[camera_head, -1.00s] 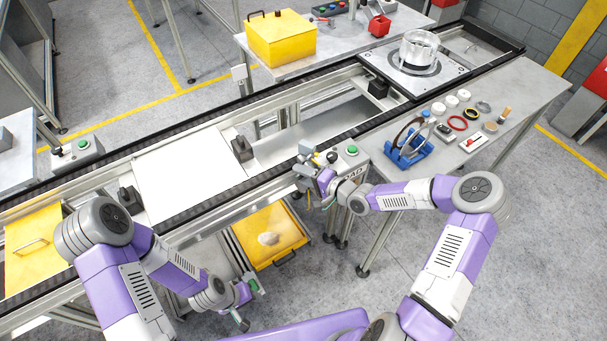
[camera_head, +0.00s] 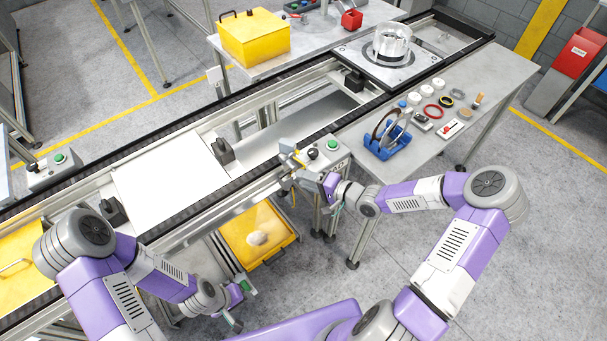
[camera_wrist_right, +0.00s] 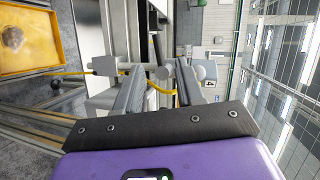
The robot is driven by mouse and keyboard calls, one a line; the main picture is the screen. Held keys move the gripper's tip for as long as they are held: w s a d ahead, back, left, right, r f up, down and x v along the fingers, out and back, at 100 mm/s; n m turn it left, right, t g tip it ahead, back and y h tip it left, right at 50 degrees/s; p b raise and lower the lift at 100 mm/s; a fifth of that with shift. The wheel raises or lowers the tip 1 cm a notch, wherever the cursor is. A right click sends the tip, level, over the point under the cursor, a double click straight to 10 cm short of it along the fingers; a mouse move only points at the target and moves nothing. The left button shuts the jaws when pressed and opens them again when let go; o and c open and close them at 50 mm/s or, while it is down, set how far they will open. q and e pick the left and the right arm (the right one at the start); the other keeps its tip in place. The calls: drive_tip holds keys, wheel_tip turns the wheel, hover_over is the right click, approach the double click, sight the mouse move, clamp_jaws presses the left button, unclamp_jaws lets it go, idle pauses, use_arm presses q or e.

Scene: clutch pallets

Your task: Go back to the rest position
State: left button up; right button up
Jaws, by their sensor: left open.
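My left gripper (camera_head: 238,306) hangs low near the bottom of the head view, open and empty, to the left of and below the yellow tray. My right gripper (camera_head: 289,163) is at the front edge of the conveyor, beside the control box with the green button (camera_head: 333,145). In the right wrist view its two fingers (camera_wrist_right: 160,88) stand apart with nothing held between them. I cannot tell whether the right gripper touches the conveyor edge or the box. Both arms are bent, with their elbows out to the sides.
A conveyor (camera_head: 230,120) crosses the view, with a pallet carrying a clear round part (camera_head: 392,42) at its far end. The right table holds a blue stand (camera_head: 388,142) and several small parts. A yellow tray (camera_head: 258,235) sits below the conveyor. Open floor lies at lower right.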

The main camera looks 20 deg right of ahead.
drive_tip(key=s+a+f+n+g+h+b, duration=0.1)
drive_tip(key=s+a+f+g, duration=0.25)
drive_tip(key=f, duration=0.25)
drive_tip(key=s+a+f+n+g+h+b, duration=0.1)
drive_tip(key=s+a+f+g, duration=0.1)
drive_tip(key=s+a+f, duration=0.4)
drive_tip(key=s+d+f+n+g+h, duration=0.1)
drive_tip(key=s+f+n+g+h, duration=0.2)
drive_tip(key=s+f, duration=0.6)
drive_tip(key=s+n+g, duration=0.1)
drive_tip(key=s+g, duration=0.1)
drive_tip(key=s, duration=0.2)
drive_tip(key=shift+s+d+f+h+b, duration=0.2)
drive_tip(key=shift+s+f+h+b, duration=0.1)
drive_tip(key=shift+f+h, duration=0.1)
drive_tip(key=shift+o, duration=0.4)
drive_tip(key=shift+w+a+g, duration=0.1)
drive_tip(key=shift+a+g, duration=0.05)
drive_tip(key=shift+g, duration=0.1)
